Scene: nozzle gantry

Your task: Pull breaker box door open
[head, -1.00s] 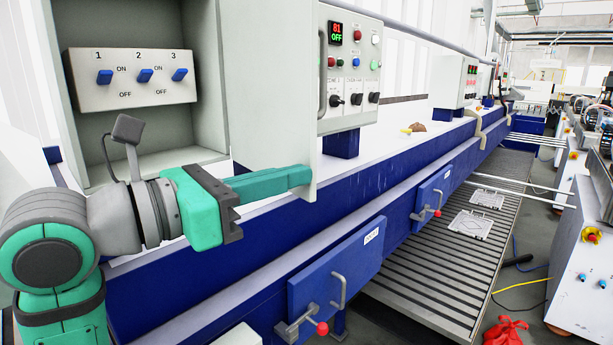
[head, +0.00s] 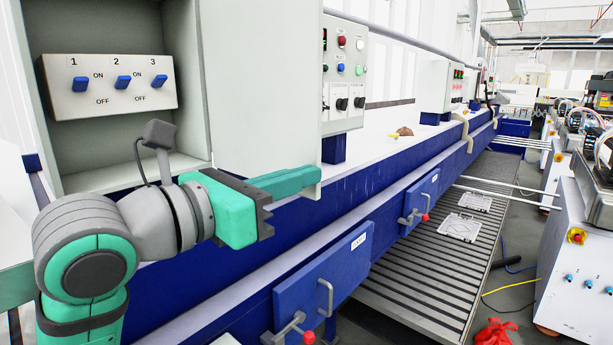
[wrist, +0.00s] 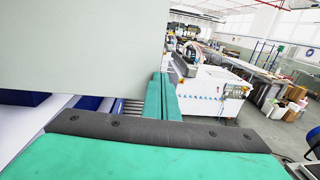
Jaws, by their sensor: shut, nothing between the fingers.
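The grey breaker box (head: 192,70) is at the left in the head view, its inside exposed with three blue switches on a panel (head: 135,98). Its door (head: 262,85) stands swung out to the right, inner face toward me, covering part of the control panel behind. In the wrist view the door (wrist: 80,45) fills the upper left. My gripper (head: 316,178) is shut and empty. Its green fingers lie across the door's lower part, on the inner-face side, with tips near the free edge. They also show in the wrist view (wrist: 162,98). Whether they touch the door is unclear. The handle is hidden.
A control panel (head: 343,75) with buttons stands behind the door. Below runs a long blue machine frame with a blue drawer-like panel (head: 325,283) bearing a handle and red knob. A slatted conveyor (head: 420,285) and grey floor lie to the right.

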